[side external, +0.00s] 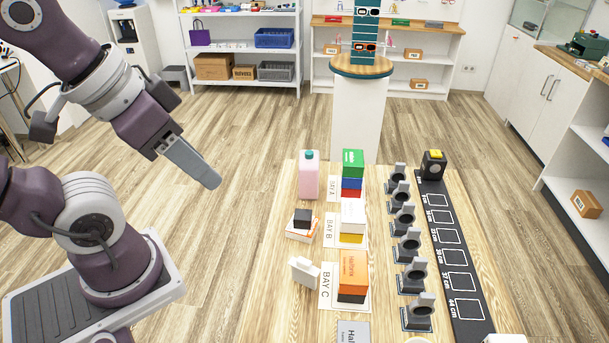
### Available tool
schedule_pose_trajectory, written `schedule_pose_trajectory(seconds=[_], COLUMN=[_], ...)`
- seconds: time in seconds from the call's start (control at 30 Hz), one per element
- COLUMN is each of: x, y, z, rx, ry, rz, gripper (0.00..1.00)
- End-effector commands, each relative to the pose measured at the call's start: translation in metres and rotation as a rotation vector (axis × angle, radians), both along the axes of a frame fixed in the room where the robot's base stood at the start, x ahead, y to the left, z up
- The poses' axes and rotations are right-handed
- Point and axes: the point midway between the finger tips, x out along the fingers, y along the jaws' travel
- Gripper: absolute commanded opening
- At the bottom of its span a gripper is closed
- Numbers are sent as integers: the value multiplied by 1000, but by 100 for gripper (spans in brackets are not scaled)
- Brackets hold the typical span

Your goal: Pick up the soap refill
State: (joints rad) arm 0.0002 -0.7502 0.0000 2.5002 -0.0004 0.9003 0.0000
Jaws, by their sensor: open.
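The likely soap refill is a pink bottle (309,178) with a teal cap. It stands upright at the far left corner of the wooden table (265,285), left of the BAY A label. My gripper (214,181) is open and empty, up in the air to the left of the bottle and clear of it. It is seen side-on, so the gap between its fingers is hidden.
Right of the bottle stands a stack with a green box (352,162) on top. A small black box (302,217) lies on books in front. An orange box (353,271), several grey stands (407,245) and a black numbered strip (453,262) fill the right side.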

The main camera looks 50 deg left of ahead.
Motion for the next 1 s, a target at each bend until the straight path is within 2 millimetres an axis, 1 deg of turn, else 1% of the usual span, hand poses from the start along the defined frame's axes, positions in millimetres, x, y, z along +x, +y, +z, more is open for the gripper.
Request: schedule_pose_trajectory(seconds=[0.47, 0.67, 0.7, 0.93, 1.0], x=[0, 0, 0, 0, 1], y=[0, 0, 0, 0, 0], z=[0, 0, 0, 0, 6], rx=[0, 0, 0, 0, 0], ry=[0, 0, 0, 0, -3], rz=[0, 0, 0, 0, 0], gripper=[41, 78, 80, 80, 80])
